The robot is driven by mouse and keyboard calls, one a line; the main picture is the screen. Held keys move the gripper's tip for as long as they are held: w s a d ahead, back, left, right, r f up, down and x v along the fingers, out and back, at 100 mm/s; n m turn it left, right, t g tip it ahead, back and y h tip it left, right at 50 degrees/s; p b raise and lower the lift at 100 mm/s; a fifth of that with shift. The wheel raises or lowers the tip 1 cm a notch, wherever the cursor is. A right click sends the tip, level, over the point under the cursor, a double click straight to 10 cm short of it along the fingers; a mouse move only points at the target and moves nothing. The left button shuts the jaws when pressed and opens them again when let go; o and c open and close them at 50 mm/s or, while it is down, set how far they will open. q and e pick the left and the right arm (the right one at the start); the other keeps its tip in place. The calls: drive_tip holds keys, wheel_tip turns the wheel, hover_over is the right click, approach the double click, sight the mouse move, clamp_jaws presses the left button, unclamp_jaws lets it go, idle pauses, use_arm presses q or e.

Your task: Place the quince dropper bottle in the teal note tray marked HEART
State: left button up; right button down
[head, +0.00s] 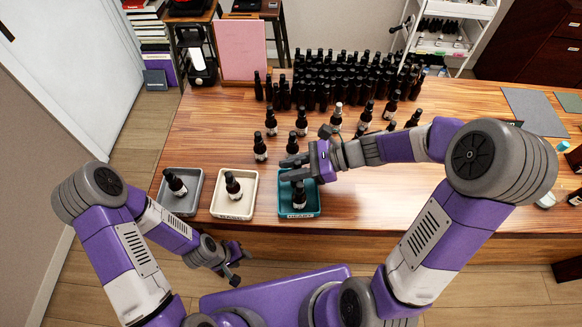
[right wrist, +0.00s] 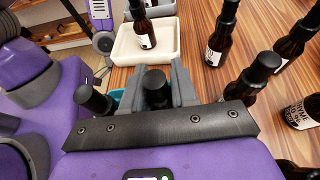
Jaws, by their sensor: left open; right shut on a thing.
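The teal tray (head: 301,214) marked HEART stands near the table's front edge, right of the cream tray. A dark dropper bottle (head: 300,199) with a pale label shows at the tray, just below my right gripper's fingers. My right gripper (head: 294,168) is over the tray's back part. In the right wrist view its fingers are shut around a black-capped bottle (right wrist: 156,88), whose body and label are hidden. Another bottle cap (right wrist: 95,100) is just left of the fingers, by a sliver of teal tray (right wrist: 116,95). I cannot read which bottle is quince. My left gripper (head: 235,268) is open and empty, in front of the table.
The grey tray (head: 184,205) and cream tray (head: 233,211) each hold one bottle. Several loose bottles stand behind the trays, some close to my right gripper (right wrist: 247,82). A dense block of dark bottles (head: 340,82) fills the back. The table's middle right is clear below my right arm.

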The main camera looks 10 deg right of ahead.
drive_tip(key=c, duration=0.9)
unclamp_jaws()
drive_tip(key=shift+f, duration=0.1)
drive_tip(key=shift+d+r, duration=0.2)
drive_tip(key=shift+r, duration=0.1)
drive_tip(key=p+v, duration=0.2)
drive_tip(key=v, duration=0.9)
drive_tip(key=shift+s+d+r, duration=0.1)
drive_tip(key=shift+d, duration=0.15)
